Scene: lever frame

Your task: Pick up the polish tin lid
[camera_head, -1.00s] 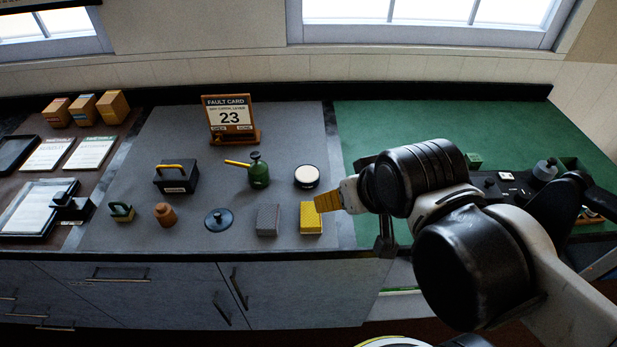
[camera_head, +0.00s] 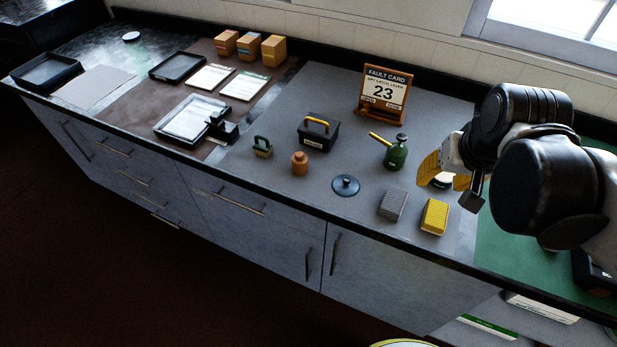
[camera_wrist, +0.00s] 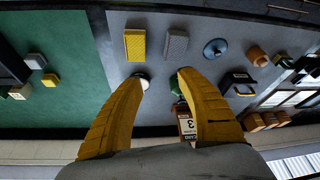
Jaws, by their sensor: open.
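A dark blue round lid with a small knob (camera_head: 345,185) lies flat on the grey mat, left of the grey block. It also shows in the wrist view (camera_wrist: 215,48), right of the fingertips. A round black tin with a cream top (camera_head: 442,180) is partly hidden behind my fingers. It peeks out by the left fingertip in the wrist view (camera_wrist: 143,80). I cannot tell for sure which of these is the polish tin lid. My gripper (camera_head: 440,186) is open and empty, above the right part of the mat. Its yellow fingers (camera_wrist: 162,75) are spread apart in the wrist view.
A yellow sponge-like block (camera_head: 435,216) and a grey block (camera_head: 392,204) stand near the front edge. A green oil can (camera_head: 396,152), black box (camera_head: 318,134), brown jar (camera_head: 299,164) and fault card stand (camera_head: 385,95) share the mat. A green mat (camera_head: 510,240) lies at right.

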